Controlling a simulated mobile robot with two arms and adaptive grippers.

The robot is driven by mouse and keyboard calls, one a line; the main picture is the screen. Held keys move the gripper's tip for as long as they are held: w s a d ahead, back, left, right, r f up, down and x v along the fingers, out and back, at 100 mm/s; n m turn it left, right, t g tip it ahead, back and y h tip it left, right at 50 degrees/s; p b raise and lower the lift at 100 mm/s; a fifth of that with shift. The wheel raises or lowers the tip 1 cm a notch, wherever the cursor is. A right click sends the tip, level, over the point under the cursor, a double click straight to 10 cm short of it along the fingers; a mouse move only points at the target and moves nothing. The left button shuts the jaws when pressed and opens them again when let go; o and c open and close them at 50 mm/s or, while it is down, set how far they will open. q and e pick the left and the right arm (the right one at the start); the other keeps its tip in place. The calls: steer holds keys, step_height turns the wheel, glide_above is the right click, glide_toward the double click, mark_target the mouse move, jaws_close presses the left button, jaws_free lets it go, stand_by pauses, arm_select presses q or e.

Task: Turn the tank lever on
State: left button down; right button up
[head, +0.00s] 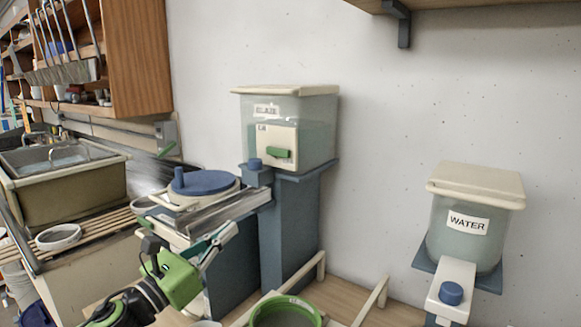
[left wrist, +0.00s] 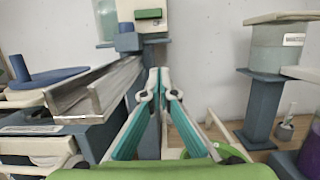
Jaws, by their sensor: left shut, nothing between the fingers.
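The glaze tank (head: 315,140) is a clear box with a cream lid on a blue-grey pedestal. On its front is a cream plate with a green lever (head: 280,153), which lies nearly level. The lever also shows at the top of the left wrist view (left wrist: 149,14). A blue knob (head: 255,164) sits low at the tank's front left. My left gripper (head: 230,231) is below and in front of the tank, apart from the lever. Its teal fingers (left wrist: 159,72) are shut and empty, pointing up toward the tank in the wrist view. My right gripper is not in view.
A metal trough (head: 215,212) and a blue-lidded bucket (head: 205,182) stand left of the pedestal. A green-rimmed bucket (head: 285,309) is low in front. The water tank (head: 447,240) with its blue knob (head: 451,293) is at right. The wall between the tanks is clear.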

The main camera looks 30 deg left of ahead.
arm_select(q)
steer(key=p, duration=0.6)
glide_toward(288, 162)
steer(key=w, duration=0.2)
steer(key=w+f, duration=0.1)
steer(key=w, duration=0.1)
steer(key=w+f, duration=0.1)
steer(key=w, duration=0.1)
steer(key=shift+d, duration=0.25)
steer(key=shift+w+r+p, duration=0.15)
steer(key=shift+r+p, duration=0.35)
steer(key=shift+r, duration=0.1)
steer(key=shift+w+r+p, duration=0.15)
steer(key=shift+r+p, duration=0.35)
steer(key=shift+r, duration=0.1)
steer(key=shift+s+r+p, duration=0.25)
steer(key=shift+r+p, duration=0.15)
steer(key=shift+r, duration=0.3)
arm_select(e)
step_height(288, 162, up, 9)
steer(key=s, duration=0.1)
arm_select(q)
steer(key=shift+w+f, duration=0.1)
steer(key=shift+w, duration=0.05)
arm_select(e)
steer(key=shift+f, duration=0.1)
